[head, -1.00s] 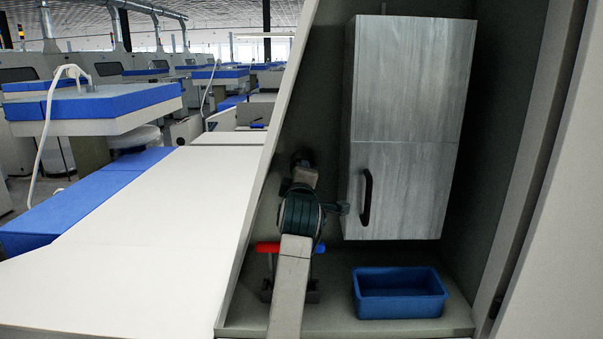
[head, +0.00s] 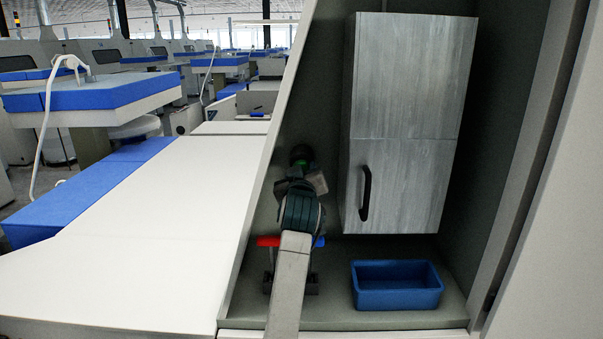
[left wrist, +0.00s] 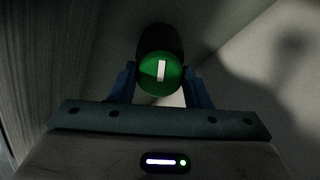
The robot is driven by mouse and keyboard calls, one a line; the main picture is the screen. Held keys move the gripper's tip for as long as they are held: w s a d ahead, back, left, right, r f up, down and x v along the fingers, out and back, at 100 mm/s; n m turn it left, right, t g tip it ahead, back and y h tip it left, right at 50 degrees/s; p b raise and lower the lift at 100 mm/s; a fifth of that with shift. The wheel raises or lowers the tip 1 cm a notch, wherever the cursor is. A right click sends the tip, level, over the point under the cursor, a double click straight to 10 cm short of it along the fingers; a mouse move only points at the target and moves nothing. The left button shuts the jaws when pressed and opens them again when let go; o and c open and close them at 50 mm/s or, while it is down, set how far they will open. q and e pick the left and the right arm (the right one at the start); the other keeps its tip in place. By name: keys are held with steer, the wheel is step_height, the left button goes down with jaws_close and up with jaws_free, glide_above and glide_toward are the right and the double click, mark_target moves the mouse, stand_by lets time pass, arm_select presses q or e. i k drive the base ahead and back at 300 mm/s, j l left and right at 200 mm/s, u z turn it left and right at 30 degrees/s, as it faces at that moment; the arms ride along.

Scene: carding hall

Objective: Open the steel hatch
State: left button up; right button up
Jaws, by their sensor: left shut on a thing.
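The hatch (head: 405,185) is the grey, streaked lower front of a tall cabinet (head: 412,75) in the head view. It looks shut, and its black upright bar handle (head: 365,193) is on its left side. My left gripper (left wrist: 163,92) is to the left of the cabinet, apart from the handle. Its blue fingers are shut on a dark round knob with a green face (left wrist: 160,72) and a white bar mark. The green also shows small in the head view (head: 300,163), with the fingertips mostly hidden by my wrist. My right gripper is out of view.
An open blue bin (head: 397,304) stands on the shelf below the cabinet. A fixture with a red end (head: 268,241) and a blue end (head: 320,242) is partly behind my arm. A slanted pale panel edge (head: 262,170) bounds the recess on the left.

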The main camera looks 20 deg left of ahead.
mark_target(394, 186)
steer(key=k+j+z, duration=0.15)
steer(key=k, duration=0.35)
steer(key=k+l, duration=0.2)
steer(key=k, duration=0.3)
